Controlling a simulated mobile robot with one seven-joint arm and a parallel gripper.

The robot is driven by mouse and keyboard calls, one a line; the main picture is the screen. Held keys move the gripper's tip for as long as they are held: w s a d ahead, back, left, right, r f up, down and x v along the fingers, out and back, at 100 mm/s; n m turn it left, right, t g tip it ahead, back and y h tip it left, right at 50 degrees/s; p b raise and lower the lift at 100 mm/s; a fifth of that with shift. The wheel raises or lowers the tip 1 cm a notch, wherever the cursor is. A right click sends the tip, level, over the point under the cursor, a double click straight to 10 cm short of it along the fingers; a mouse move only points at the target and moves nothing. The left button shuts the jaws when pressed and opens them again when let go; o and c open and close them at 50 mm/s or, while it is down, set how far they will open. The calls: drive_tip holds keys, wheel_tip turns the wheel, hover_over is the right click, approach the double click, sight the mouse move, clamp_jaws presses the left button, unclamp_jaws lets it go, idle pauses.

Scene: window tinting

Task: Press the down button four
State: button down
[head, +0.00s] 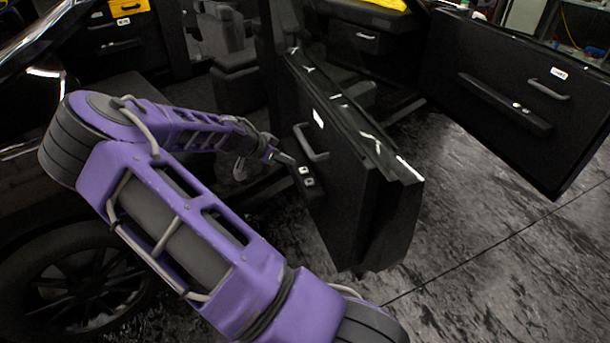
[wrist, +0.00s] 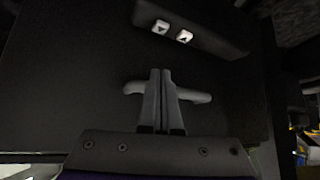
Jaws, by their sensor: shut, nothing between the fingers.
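Two small white buttons sit side by side on a dark armrest strip (wrist: 215,42) of a black car door (head: 345,165). In the wrist view, the left button (wrist: 161,26) bears a dark mark like a down arrow, and the right button (wrist: 185,36) one like an up arrow. The pair also shows in the head view, as an upper button (head: 304,170) and a lower button (head: 308,182). My gripper (wrist: 160,72) is shut and empty, its fingertips below the buttons in the wrist picture. In the head view my gripper (head: 290,159) is close to the door's inner face.
A grey door handle (wrist: 197,96) appears behind my fingers in the wrist view; it also shows in the head view (head: 312,146). A white label (head: 318,118) is on this door, too small to read. Another open door (head: 500,110) stands at right, with dark floor between.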

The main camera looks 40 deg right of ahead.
hover_over(311, 179)
drive_tip(key=a, duration=0.3)
drive_tip(key=f, duration=0.6)
drive_tip(key=shift+s+f, duration=0.35)
wheel_tip(311, 179, down, 4)
drive_tip(key=shift+w+d+r, duration=0.1)
drive_tip(key=shift+r, duration=0.15)
drive_tip(key=shift+f, duration=0.5)
drive_tip(key=shift+f, duration=0.1)
